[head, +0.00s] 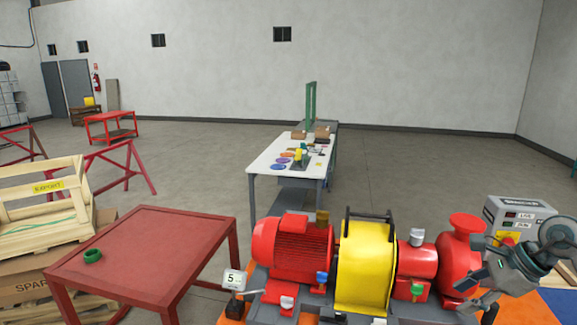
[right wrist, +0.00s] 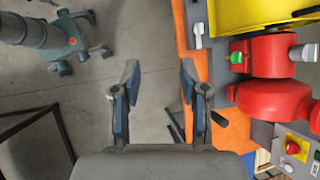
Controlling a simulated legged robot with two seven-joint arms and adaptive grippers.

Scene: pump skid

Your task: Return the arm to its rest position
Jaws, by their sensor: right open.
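My right gripper (head: 474,274) is at the right edge of the head view, in front of the red pump casing (head: 466,240) and the grey control box (head: 518,215). In the right wrist view its two fingers (right wrist: 160,78) are spread apart with nothing between them, above the grey floor and beside the orange skid base (right wrist: 230,130). The red pump casing shows to their right in that view (right wrist: 275,102). The gripper looks clear of the pump parts. My left gripper does not show in the head view.
The skid carries a red motor (head: 292,250) and a yellow coupling guard (head: 364,268). A white workbench (head: 268,160) stands behind. Floor between them is free.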

